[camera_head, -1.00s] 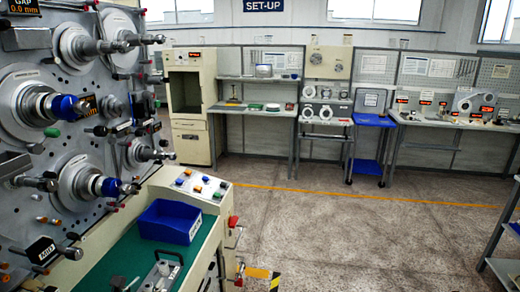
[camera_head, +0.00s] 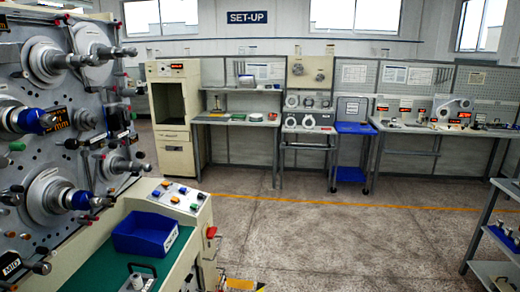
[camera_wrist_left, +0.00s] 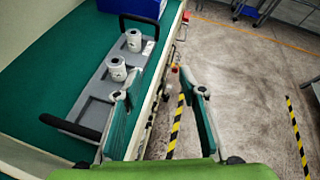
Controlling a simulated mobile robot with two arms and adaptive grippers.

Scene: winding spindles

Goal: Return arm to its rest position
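My left gripper (camera_wrist_left: 160,76) shows in the left wrist view. Its two fingers are spread apart with nothing between them. It hangs over the front edge of the green bench top (camera_wrist_left: 55,95), just right of a grey tray (camera_wrist_left: 100,90) with black handles. Two white cylindrical pieces stand in the tray, one nearer (camera_wrist_left: 117,69) and one farther (camera_wrist_left: 134,40). Neither arm shows in the head view, and my right gripper is in no view.
A spindle machine (camera_head: 60,120) stands at the left, with a blue bin (camera_head: 145,234) on its bench. Workbenches (camera_head: 240,122) line the back wall. A blue cart (camera_head: 353,128) stands there. A shelf rack (camera_head: 490,225) is at the right. The middle floor is clear.

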